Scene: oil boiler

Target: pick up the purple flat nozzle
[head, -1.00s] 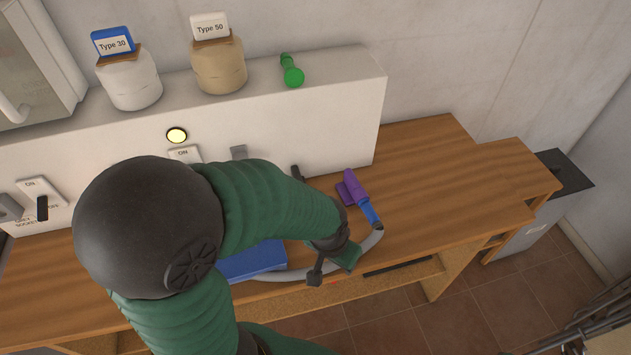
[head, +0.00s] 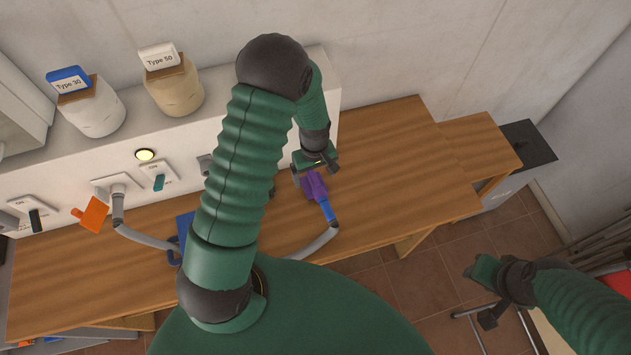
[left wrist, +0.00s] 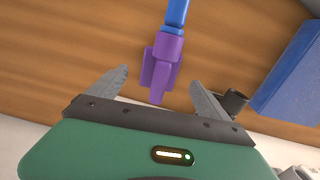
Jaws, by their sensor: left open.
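The purple flat nozzle (head: 314,187) lies on the wooden table, joined to a blue piece (head: 327,211) at the end of a grey hose. In the left wrist view the purple nozzle (left wrist: 161,67) shows between the fingers, pointing toward the palm. My left gripper (head: 316,168) is open at the nozzle's far end; its open jaws (left wrist: 158,88) have a finger on each side of it, with a gap visible on both sides. My right gripper (head: 477,290) is at the lower right, away from the table; its jaw opening cannot be made out.
A blue object (head: 186,228) lies on the table (head: 400,175) left of the nozzle, partly behind my left arm. An orange tag (head: 93,214) is by the grey hose (head: 150,240). Jars (head: 175,92) stand on the white ledge behind. The table to the right of the nozzle is clear.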

